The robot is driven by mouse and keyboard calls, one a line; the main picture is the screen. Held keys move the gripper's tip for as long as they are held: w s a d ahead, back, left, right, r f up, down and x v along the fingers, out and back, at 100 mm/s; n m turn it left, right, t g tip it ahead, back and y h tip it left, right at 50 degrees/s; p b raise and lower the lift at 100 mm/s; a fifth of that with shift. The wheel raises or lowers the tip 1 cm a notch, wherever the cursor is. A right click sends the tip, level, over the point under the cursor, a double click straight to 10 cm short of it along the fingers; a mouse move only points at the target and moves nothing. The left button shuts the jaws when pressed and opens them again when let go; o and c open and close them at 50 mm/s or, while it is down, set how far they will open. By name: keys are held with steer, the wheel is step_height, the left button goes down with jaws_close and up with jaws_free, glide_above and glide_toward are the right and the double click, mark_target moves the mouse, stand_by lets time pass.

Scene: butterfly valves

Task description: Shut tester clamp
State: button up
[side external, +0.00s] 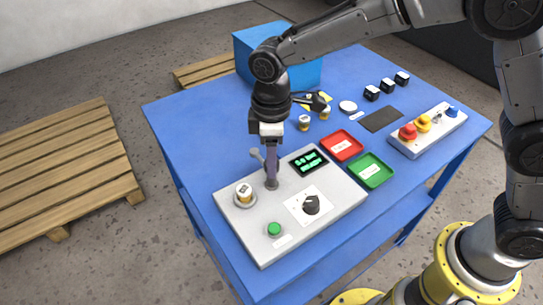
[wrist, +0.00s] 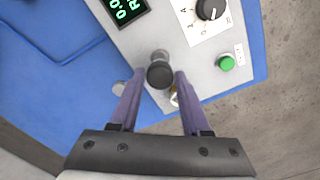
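The tester (side external: 290,205) is a light grey box on the blue table, with a green-lit display, a black dial and a green button. A small white-and-gold valve (side external: 244,190) stands in its round seat at the left. The clamp (side external: 271,184) stands beside the seat, mostly hidden by my fingers. In the wrist view, its dark round knob (wrist: 160,75) lies between my purple fingers. My gripper (side external: 271,168) points down over the clamp and is open, a finger on each side of the knob. Whether a finger touches it I cannot tell. The valve (wrist: 175,97) is partly hidden by a finger there.
A red tray (side external: 341,146) and a green tray (side external: 370,170) lie right of the tester. Several small valves and black-topped blocks (side external: 387,85) are farther back. A button box (side external: 427,130) stands at the right, a blue box (side external: 249,72) at the back.

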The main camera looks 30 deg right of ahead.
jaws_close()
stand_by(1.1)
